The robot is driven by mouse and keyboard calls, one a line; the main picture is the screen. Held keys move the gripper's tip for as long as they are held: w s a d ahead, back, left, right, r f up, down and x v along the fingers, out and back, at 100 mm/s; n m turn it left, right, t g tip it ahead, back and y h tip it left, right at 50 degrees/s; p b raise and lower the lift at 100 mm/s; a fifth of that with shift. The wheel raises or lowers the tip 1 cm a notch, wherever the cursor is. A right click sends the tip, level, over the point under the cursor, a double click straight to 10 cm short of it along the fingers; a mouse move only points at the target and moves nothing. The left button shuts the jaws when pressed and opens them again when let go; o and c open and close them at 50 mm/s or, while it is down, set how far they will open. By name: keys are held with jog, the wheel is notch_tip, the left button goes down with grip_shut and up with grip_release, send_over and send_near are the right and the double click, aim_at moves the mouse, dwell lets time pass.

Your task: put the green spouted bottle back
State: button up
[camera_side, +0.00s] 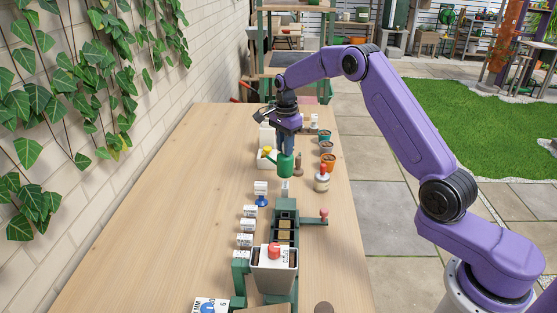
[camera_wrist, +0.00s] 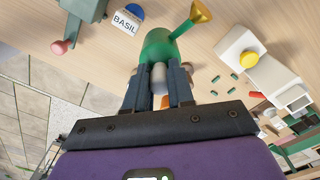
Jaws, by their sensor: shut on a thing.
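The green spouted bottle (camera_side: 286,166) hangs below my gripper (camera_side: 287,146) over the far half of the wooden table in the side view. Its spout points left and ends in a yellow tip. In the wrist view the bottle (camera_wrist: 157,44) is between the two dark fingers of my gripper (camera_wrist: 158,76), which are shut on it. The brass-coloured spout tip (camera_wrist: 201,12) points up and right there. The bottle looks roughly upright. Its underside and its exact height above the table are hard to tell.
A white container (camera_side: 265,165) stands just left of the bottle. Small pots (camera_side: 327,147) and a red-capped bottle (camera_side: 322,180) stand to the right. A green potting stand (camera_side: 285,209) and white label blocks (camera_side: 245,241) are nearer. The table's left side is clear.

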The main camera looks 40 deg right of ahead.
jog(key=w+f, duration=0.3)
jog(key=f, duration=0.4)
jog(key=shift+w, duration=0.2)
jog(key=shift+d+f, duration=0.1)
jog(key=o, duration=0.9)
jog(key=shift+r, duration=6.2)
